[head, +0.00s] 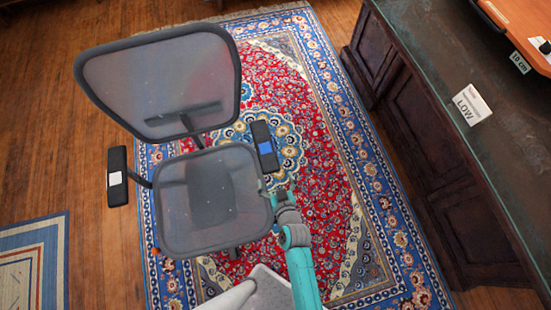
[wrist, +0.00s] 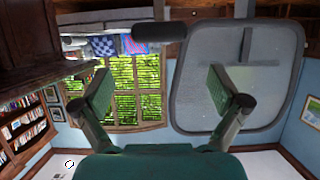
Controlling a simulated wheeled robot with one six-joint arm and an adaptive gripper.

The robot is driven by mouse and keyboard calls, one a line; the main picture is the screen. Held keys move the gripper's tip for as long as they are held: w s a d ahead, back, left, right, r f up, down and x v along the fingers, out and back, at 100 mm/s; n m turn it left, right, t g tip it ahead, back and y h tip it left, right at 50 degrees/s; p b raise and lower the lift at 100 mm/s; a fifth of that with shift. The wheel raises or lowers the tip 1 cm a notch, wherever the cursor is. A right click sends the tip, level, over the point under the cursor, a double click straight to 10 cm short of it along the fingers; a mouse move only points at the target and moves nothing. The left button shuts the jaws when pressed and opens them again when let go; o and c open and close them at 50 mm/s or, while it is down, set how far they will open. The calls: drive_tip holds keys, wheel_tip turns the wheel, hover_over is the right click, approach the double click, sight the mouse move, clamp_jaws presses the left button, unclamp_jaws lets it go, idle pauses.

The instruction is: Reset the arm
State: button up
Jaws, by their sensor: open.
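My gripper (wrist: 160,92) is open and empty in the wrist view, its two fingers spread wide apart with nothing between them. In the head view my teal arm (head: 301,268) reaches up from the bottom edge to beside the right side of the office chair's seat (head: 205,200); the fingers are too small to make out there. The chair's mesh back (wrist: 240,75) fills the right of the wrist view, beyond the right finger. I cannot tell whether the arm touches the chair.
The chair stands on a red and blue rug (head: 325,170); its armrests carry a white label (head: 115,178) and a blue one (head: 265,148). Bare wood floor (head: 40,120) lies left.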

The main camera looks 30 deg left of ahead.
drive_tip(key=shift+s+d+r, duration=0.1)
drive_tip(key=shift+d, duration=0.1)
idle(0.5)
drive_tip(key=s+d+r+m+t+h, duration=0.1)
drive_tip(key=s+d+r+m+h, duration=0.15)
drive_tip(key=d, duration=0.65)
drive_tip(key=s+d+r+m+t+h, duration=0.15)
drive_tip(key=s+d, duration=0.25)
drive_tip(key=d, duration=0.4)
drive_tip(key=s+d+r+m+t+h, duration=0.1)
drive_tip(key=s+d+r+t, duration=0.2)
drive_tip(key=d, duration=0.6)
drive_tip(key=s+d+r+m+h, duration=0.2)
drive_tip(key=s+d+r, duration=0.3)
drive_tip(key=r, duration=0.5)
drive_tip(key=s+d+r+m+h, duration=0.2)
drive_tip(key=s+d+r, duration=0.3)
drive_tip(key=s+r, duration=0.4)
drive_tip(key=shift+d+r+m+h, duration=0.25)
drive_tip(key=shift+r+m+h, duration=0.15)
drive_tip(key=shift+h, duration=0.2)
drive_tip(key=shift+t, duration=0.25)
